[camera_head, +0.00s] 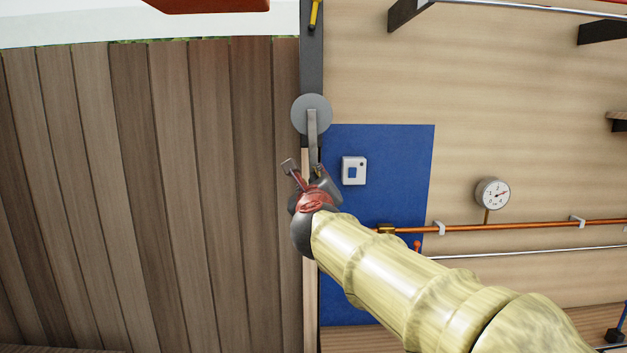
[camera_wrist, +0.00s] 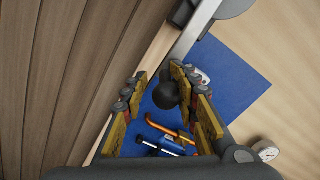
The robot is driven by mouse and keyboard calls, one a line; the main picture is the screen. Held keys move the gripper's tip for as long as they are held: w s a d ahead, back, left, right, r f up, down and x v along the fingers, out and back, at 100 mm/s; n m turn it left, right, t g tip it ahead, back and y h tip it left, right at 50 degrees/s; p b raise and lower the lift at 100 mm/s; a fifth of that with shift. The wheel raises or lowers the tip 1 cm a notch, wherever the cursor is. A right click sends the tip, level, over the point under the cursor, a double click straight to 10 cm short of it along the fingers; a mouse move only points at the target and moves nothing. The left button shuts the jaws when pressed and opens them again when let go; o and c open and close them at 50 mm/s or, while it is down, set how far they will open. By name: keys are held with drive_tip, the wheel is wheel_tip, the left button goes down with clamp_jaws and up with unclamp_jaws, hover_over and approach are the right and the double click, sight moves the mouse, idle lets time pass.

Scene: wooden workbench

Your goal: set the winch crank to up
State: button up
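The winch crank shows in the head view as a round grey disc (camera_head: 311,108) on a dark post, with a flat grey arm (camera_head: 312,130) pointing down in the picture. In the wrist view the crank's arm (camera_wrist: 196,30) runs down from the disc (camera_wrist: 232,5) at the top to a black ball knob (camera_wrist: 166,95). My gripper (camera_head: 305,172) is at the arm's lower end. In the wrist view my gripper (camera_wrist: 157,76) is open, with the knob between its fingers, closer to the right ones. A gap shows on the left; contact on the right cannot be told.
A blue panel (camera_head: 390,155) with a small white switch box (camera_head: 354,171) lies right of the crank. A copper pipe (camera_head: 520,227) and a gauge (camera_head: 493,193) are farther right. Brown planks (camera_head: 150,180) fill the left side.

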drive_tip(key=shift+w+d, duration=0.1)
drive_tip(key=shift+r, duration=0.15)
drive_tip(key=shift+s, duration=0.35)
drive_tip(key=s, duration=1.1)
drive_tip(key=shift+s, duration=0.15)
